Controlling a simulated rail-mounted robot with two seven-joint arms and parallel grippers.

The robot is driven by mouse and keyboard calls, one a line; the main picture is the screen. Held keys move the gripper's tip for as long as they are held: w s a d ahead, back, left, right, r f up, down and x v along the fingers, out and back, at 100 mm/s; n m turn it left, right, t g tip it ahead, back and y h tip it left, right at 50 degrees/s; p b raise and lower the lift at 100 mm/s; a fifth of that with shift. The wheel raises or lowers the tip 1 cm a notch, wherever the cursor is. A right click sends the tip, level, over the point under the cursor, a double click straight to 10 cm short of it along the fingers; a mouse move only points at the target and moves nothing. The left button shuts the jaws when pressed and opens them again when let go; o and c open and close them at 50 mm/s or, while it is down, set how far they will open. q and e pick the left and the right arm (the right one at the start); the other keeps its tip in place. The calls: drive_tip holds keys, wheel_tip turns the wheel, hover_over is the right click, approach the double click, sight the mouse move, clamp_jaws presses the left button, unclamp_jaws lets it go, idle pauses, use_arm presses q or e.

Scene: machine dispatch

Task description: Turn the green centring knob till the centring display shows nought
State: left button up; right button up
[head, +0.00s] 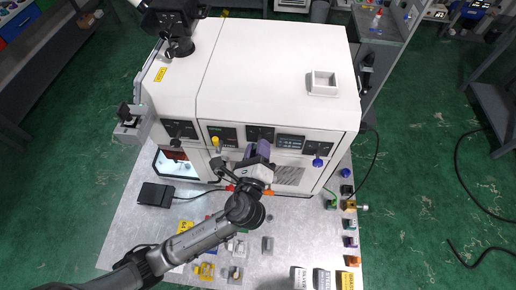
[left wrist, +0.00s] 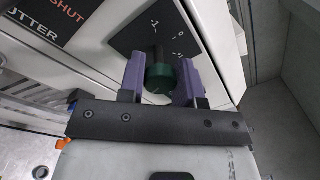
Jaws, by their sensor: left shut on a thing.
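The green centring knob (left wrist: 160,76) shows in the left wrist view, on a dark square plate (left wrist: 150,38) with printed marks that include a 0. My left gripper (left wrist: 160,84) has its two purple fingers on either side of the knob and is shut on it. In the head view my left gripper (head: 257,152) is at the machine's front panel, and the knob is hidden behind it. A small display (head: 290,141) sits just right of it, and another dark display (head: 222,135) sits to its left. Their readings are too small to make out. My right gripper is not in view.
The white machine (head: 270,75) fills the middle of the head view. A blue knob (head: 318,162) is at the panel's right. A black box (head: 156,193) and several small coloured parts lie on the grey table (head: 300,225). A yellow-topped part (head: 216,142) stands close left of my gripper.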

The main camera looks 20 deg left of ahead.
use_arm(q)
drive_tip(key=n+b, duration=0.1)
drive_tip(key=n, duration=0.3)
drive_tip(key=shift+f, duration=0.1)
drive_tip(key=shift+n+b, duration=0.45)
drive_tip(key=shift+n, duration=0.75)
drive_tip(key=o, duration=0.9)
drive_tip(key=shift+b+v, duration=1.4)
drive_tip(key=shift+v, duration=5.5)
